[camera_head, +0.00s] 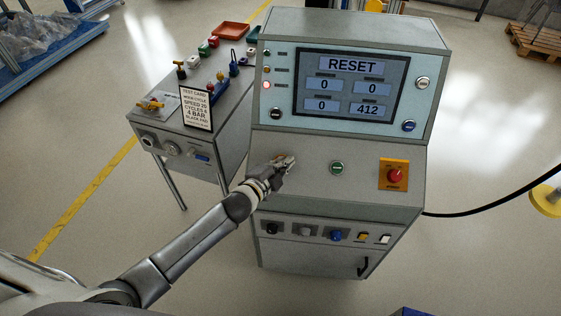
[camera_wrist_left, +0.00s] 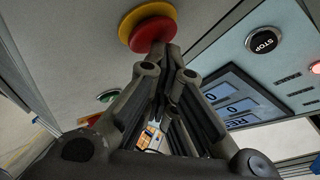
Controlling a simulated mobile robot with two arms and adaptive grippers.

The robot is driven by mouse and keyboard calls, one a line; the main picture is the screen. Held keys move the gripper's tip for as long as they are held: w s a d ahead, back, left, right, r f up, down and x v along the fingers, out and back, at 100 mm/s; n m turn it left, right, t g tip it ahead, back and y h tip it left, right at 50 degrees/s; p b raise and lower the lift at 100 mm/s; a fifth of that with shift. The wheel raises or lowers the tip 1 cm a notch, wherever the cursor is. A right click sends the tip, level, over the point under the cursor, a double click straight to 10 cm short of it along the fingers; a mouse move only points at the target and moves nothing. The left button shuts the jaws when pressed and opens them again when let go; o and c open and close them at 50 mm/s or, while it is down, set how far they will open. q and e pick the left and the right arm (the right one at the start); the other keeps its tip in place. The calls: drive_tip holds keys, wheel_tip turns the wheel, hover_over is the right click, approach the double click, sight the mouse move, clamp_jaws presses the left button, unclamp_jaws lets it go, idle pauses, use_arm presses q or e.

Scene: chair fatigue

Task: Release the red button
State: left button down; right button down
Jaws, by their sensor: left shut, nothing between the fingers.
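The red button (camera_wrist_left: 153,34) is a round mushroom head on a yellow round collar on the sloped grey panel, at the top of the left wrist view. My left gripper (camera_head: 289,159) is at the left part of this panel and covers most of the button in the head view. In the left wrist view the closed fingertips (camera_wrist_left: 168,52) are at the button's lower edge, apparently touching or very close. Nothing is held between them. Whether the button is pressed in or out, I cannot tell. My right gripper is not in view.
The cabinet screen (camera_head: 349,84) reads RESET. A black STOP button (camera_head: 275,114) is above my gripper, a green button (camera_head: 337,168) to its right. A red knob on a yellow plate (camera_head: 394,175) is farther right. A side bench with a test card (camera_head: 196,108) stands left.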

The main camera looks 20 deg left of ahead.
use_arm(q)
drive_tip(key=shift+a+f+b, duration=0.15)
drive_tip(key=shift+f+b, duration=0.2)
drive_tip(key=shift+f, duration=0.15)
idle(0.5)
drive_tip(key=shift+r, duration=0.15)
drive_tip(key=shift+s+r+p, duration=0.2)
drive_tip(key=shift+r+p, duration=0.1)
drive_tip(key=shift+p, duration=0.45)
drive_tip(key=shift+s+d+r+p, duration=0.1)
drive_tip(key=shift+s+r+p, duration=0.3)
drive_tip(key=shift+r+p, duration=0.4)
drive_tip(key=shift+s+d+r+p, duration=0.1)
drive_tip(key=shift+s+r+p, duration=0.35)
drive_tip(key=shift+r+p, duration=0.3)
drive_tip(key=shift+s+d+r+p, duration=0.1)
drive_tip(key=shift+s+r+p, duration=0.3)
drive_tip(key=shift+r+p, duration=0.35)
